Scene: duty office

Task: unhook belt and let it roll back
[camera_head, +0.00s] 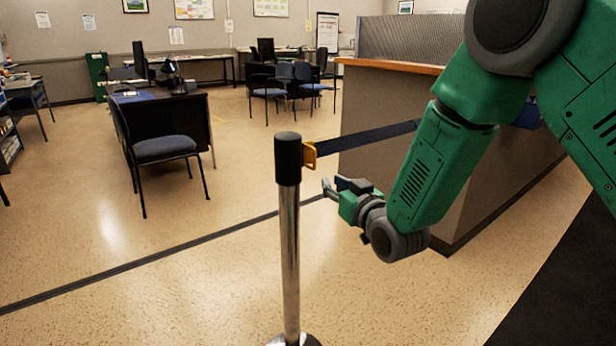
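A chrome stanchion post (290,250) with a black head (288,158) stands upright in the middle of the view. A dark belt (368,138) runs from it to the right and passes behind my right arm, so its far end is hidden. A yellow belt clip (309,155) sits at the right side of the post head, at the belt's end. My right gripper (333,188) is just right of the post, below the clip and belt, and appears apart from both. Its fingers are small and seen from the side, so their opening is unclear. My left gripper is not in view.
A counter (390,110) with a wooden top stands behind my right arm. A chair (165,150) and desk are at the left; more chairs (300,80) stand farther back. A dark line (150,262) crosses the floor.

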